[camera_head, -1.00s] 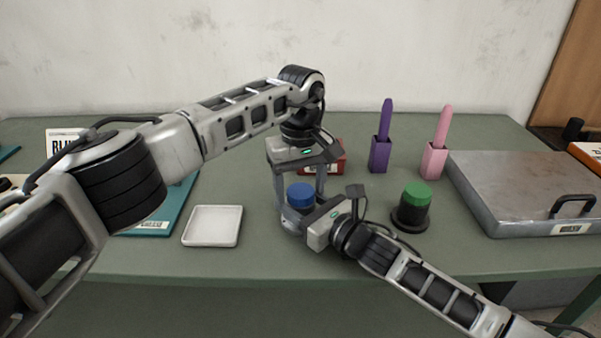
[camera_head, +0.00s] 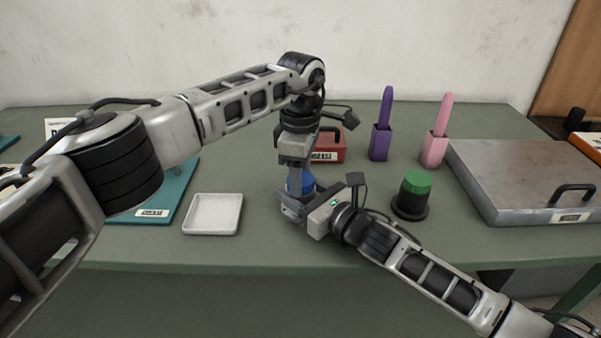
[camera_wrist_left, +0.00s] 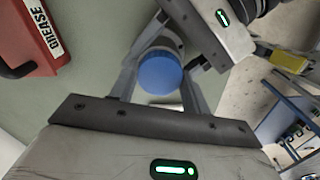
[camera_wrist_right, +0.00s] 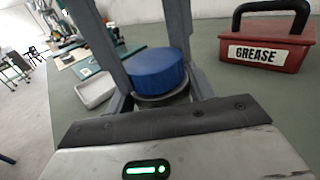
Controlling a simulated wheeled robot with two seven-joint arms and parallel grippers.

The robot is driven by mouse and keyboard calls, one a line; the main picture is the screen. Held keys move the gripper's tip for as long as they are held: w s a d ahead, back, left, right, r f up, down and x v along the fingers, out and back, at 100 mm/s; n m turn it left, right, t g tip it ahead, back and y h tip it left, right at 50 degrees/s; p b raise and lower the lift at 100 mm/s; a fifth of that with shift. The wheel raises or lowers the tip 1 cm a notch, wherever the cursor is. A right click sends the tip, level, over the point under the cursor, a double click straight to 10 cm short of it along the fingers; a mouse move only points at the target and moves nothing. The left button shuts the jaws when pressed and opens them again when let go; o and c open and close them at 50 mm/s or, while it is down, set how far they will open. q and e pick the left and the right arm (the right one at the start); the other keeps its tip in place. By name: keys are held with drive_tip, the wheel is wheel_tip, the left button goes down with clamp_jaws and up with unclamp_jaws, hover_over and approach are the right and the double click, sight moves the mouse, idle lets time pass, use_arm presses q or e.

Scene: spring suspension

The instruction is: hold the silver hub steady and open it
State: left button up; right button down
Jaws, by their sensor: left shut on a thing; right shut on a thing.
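The silver hub (camera_wrist_right: 160,99) stands upright on the table, mostly hidden by my grippers; its metal rim shows under a blue cap (camera_wrist_right: 157,72) in the right wrist view. The blue cap also shows in the left wrist view (camera_wrist_left: 160,73) and partly in the head view (camera_head: 307,184). My left gripper (camera_head: 299,181) points straight down from above, shut on the blue cap with a finger at either side. My right gripper (camera_head: 296,207) comes in low from the front right and is shut on the hub's body below the cap.
A white tray (camera_head: 213,213) lies left of the hub. A green-topped black piece (camera_head: 412,196) stands close on the right. A red grease box (camera_head: 327,147) is behind. Purple (camera_head: 381,140) and pink (camera_head: 434,148) holders and a metal case (camera_head: 525,178) stand farther right.

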use_arm(q)
drive_tip(key=n, duration=0.7)
drive_tip(key=shift+n, duration=0.4)
drive_tip(key=n, duration=0.4)
drive_tip(key=shift+n, duration=0.4)
drive_tip(key=n, duration=1.3)
drive_tip(key=shift+r, duration=0.1)
drive_tip(key=shift+r, duration=0.2)
drive_tip(key=shift+r, duration=0.9)
drive_tip(key=shift+r, duration=0.1)
